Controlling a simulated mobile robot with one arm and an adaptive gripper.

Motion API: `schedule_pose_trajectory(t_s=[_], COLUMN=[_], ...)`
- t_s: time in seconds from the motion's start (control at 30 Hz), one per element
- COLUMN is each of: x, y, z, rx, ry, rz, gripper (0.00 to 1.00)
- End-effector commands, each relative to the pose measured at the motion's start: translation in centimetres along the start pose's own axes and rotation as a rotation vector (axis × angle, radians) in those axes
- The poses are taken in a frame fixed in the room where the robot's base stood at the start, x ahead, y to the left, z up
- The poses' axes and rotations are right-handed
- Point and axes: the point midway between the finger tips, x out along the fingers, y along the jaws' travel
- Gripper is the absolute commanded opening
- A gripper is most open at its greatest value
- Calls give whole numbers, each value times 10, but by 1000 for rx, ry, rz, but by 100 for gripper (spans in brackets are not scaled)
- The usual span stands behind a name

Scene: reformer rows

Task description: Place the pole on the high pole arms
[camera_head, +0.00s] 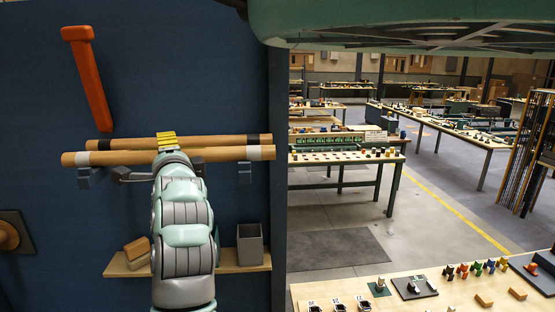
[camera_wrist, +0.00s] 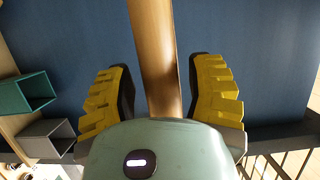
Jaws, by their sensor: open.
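Two light wooden poles lie nearly level and close together against the blue wall in the head view. The lower, nearer pole (camera_head: 110,158) has a white band near its right end. The upper, farther pole (camera_head: 225,141) has dark bands. Grey pole arms (camera_head: 245,173) and (camera_head: 90,178) show under the poles; whether both poles rest on them is unclear. My gripper (camera_head: 166,140), with ribbed yellow fingers, is at the middle of the poles. In the wrist view a pole (camera_wrist: 154,60) runs between the open fingers (camera_wrist: 160,95), with gaps on both sides.
An orange-red bar-like object (camera_head: 90,80) is on the wall above the poles. A wooden shelf (camera_head: 225,268) below holds a grey open box (camera_head: 250,245) and a wooden block (camera_head: 137,252). A round wooden knob (camera_head: 8,236) is at left. Tables with small items stand right.

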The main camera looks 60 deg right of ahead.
Motion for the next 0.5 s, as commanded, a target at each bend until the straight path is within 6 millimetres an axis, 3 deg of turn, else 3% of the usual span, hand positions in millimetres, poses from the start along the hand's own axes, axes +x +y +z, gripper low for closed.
schedule_pose_trajectory(t_s=[0.17,0.5], x=[-6,-58], y=[-3,-2], z=[-1,-3], rx=[0,2], ry=[2,8], rz=[-1,-3], gripper=[53,53])
